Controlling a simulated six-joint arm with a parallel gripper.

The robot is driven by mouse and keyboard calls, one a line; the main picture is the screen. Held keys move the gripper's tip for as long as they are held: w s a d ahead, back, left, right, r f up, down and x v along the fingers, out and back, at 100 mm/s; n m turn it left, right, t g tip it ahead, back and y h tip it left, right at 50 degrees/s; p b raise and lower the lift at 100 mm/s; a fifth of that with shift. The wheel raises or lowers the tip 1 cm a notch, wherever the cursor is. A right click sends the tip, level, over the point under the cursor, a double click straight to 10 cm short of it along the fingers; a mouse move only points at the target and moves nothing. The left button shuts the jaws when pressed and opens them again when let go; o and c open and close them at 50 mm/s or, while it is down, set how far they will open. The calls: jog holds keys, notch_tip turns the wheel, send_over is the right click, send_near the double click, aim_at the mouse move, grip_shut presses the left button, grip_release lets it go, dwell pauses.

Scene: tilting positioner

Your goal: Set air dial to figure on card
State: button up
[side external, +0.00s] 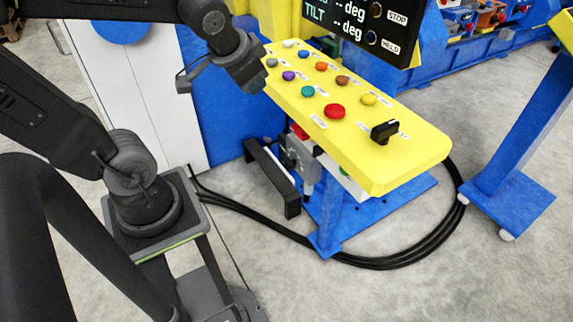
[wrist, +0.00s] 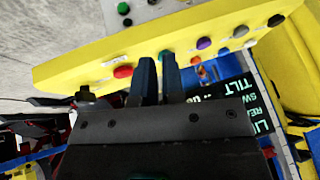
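My gripper (side external: 258,85) is at the upper left end of the yellow control panel in the side view. In the wrist view its two dark fingers (wrist: 159,75) stand a little apart with nothing between them, in front of the panel's buttons. A black knob (side external: 384,132) with a pointer-like bar sits near the panel's right end; a dark knob (wrist: 84,92) shows at the panel's edge in the wrist view. A grey fitting (side external: 302,158) hangs below the panel. I cannot tell which of these is the air dial. I cannot make out a card with a figure.
The yellow panel (side external: 400,165) carries several coloured buttons, including a red one (side external: 335,111). A black display (side external: 362,25) reading TILT overhangs its far side. Black cables (side external: 380,262) curve over the floor. Open floor lies in front of the panel.

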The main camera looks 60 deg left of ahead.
jog(key=w+a+f, duration=0.1)
jog(key=a, duration=0.2)
jog(key=w+a+f+y, duration=0.1)
jog(key=a, duration=0.2)
jog(key=w+a+f+y, duration=0.1)
jog(key=w+a, duration=0.1)
jog(key=a, duration=0.1)
jog(key=shift+w+a+m+g, duration=0.1)
jog(key=shift+a+m+g, duration=0.2)
jog(key=shift+a, duration=0.05)
grip_shut()
jog(key=a+f+m+g+y, duration=0.1)
jog(key=a+f+m, duration=0.1)
jog(key=a+f, duration=0.6)
jog(key=a+f+m, duration=0.1)
jog(key=a+f, duration=0.4)
jog(key=a, duration=0.7)
jog(key=n+t+h, duration=0.3)
jog(key=t+h, duration=0.2)
jog(key=h, duration=0.1)
send_over(292, 166)
jog(key=s, duration=0.2)
notch_tip(292, 166, down, 32)
jog(key=f, duration=0.3)
jog(key=shift+s, duration=0.2)
jog(key=shift+f, duration=0.55)
